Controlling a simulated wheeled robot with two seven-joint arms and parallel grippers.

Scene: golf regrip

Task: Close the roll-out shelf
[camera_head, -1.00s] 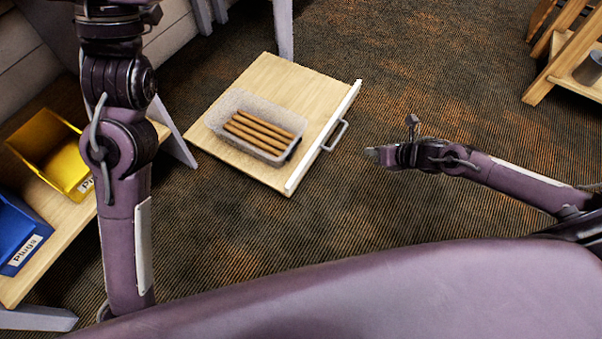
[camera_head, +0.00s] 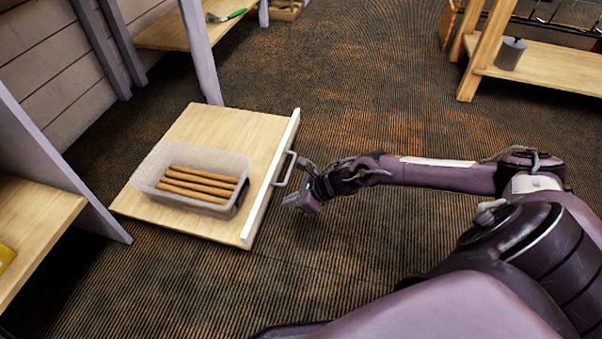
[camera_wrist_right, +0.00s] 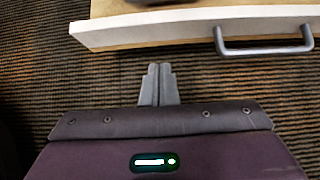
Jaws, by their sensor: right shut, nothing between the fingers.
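The roll-out shelf (camera_head: 215,130) is pulled out over the carpet, a light wood board with a white front edge (camera_head: 262,195) and a grey bar handle (camera_head: 286,168). A clear bin (camera_head: 150,170) with several brown rods (camera_head: 198,184) sits on it. My right gripper (camera_head: 292,201) is shut and empty, just to the right of the shelf front, near the handle. In the right wrist view my shut fingertips (camera_wrist_right: 159,70) point at the white front and are apart from it, left of the handle (camera_wrist_right: 262,50). My left gripper is out of view.
A wooden bench shelf (camera_head: 35,215) with a grey leg stands at the left. Another low shelf (camera_head: 190,32) stands at the back. A wooden rack (camera_head: 540,68) holding a dark cup (camera_head: 510,54) stands at the back right. The carpet (camera_head: 390,100) between is clear.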

